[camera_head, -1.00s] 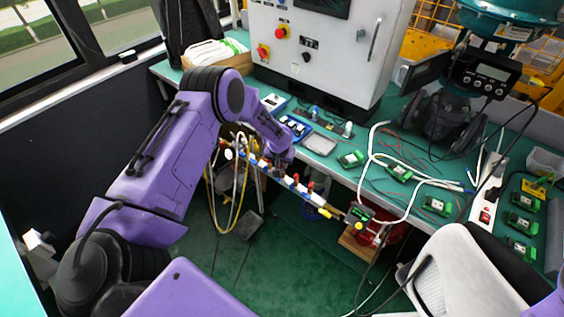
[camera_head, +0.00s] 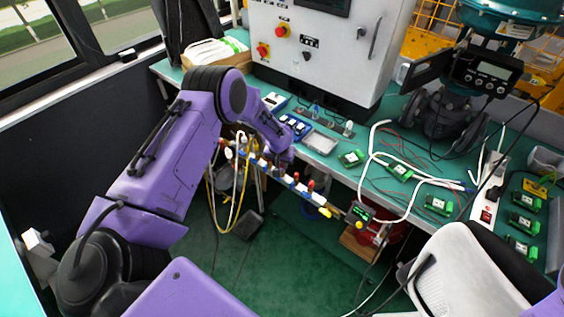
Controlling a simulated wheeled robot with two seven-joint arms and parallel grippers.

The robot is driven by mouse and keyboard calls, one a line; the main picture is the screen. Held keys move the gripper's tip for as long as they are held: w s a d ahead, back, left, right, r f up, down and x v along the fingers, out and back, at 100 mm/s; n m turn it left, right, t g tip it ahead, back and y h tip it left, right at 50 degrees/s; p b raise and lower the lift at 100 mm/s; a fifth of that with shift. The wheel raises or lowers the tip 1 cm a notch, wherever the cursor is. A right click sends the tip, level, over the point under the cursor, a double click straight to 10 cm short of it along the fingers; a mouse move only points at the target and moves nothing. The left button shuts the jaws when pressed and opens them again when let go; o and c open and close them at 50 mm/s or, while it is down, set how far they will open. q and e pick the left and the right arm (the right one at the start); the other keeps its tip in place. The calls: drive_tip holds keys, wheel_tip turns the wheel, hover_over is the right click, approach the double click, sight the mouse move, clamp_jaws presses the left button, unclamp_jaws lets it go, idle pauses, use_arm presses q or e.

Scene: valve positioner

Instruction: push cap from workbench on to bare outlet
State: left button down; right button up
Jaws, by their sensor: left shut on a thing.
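My left gripper (camera_head: 278,163) is at the end of the purple arm reaching in from the left, at the front edge of the workbench (camera_head: 335,172). It is low and close against the manifold bar (camera_head: 318,199). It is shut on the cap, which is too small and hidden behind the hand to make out. The bar slopes down to the right, with red, white and yellow fittings along it. The bare outlet cannot be picked out; the hand covers part of the bar. My right gripper is not in view.
A grey control cabinet (camera_head: 315,50) stands on the bench behind the hand. A metal tray (camera_head: 320,143) and a blue holder (camera_head: 293,125) lie near the bench edge. White and yellow hoses (camera_head: 238,190) hang left of the hand. A white chair (camera_head: 455,270) stands at lower right.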

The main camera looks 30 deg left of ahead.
use_arm(q)
drive_tip(key=shift+f+b, duration=0.45)
drive_tip(key=shift+f, duration=0.1)
drive_tip(key=c, duration=1)
unclamp_jaws()
drive_tip(key=b+v, duration=0.2)
drive_tip(key=v, duration=0.9)
drive_tip(key=s+d+f+n+t, duration=0.2)
drive_tip(key=s+d+f+t, duration=0.2)
drive_tip(key=s+d+f, duration=0.4)
drive_tip(key=s+f+g+b, duration=0.1)
drive_tip(key=s+f, duration=0.2)
drive_tip(key=s, duration=0.6)
drive_tip(key=s+a+f+g+y, duration=0.1)
drive_tip(key=s+f, duration=0.3)
drive_tip(key=s, duration=0.5)
drive_tip(key=s+a+f+n+g+y+b, duration=0.1)
drive_tip(key=s+f+g, duration=0.1)
drive_tip(key=s, duration=0.7)
drive_tip(key=shift+a+f+b, duration=0.15)
drive_tip(key=shift+f+b, duration=0.2)
drive_tip(key=shift+f, duration=0.4)
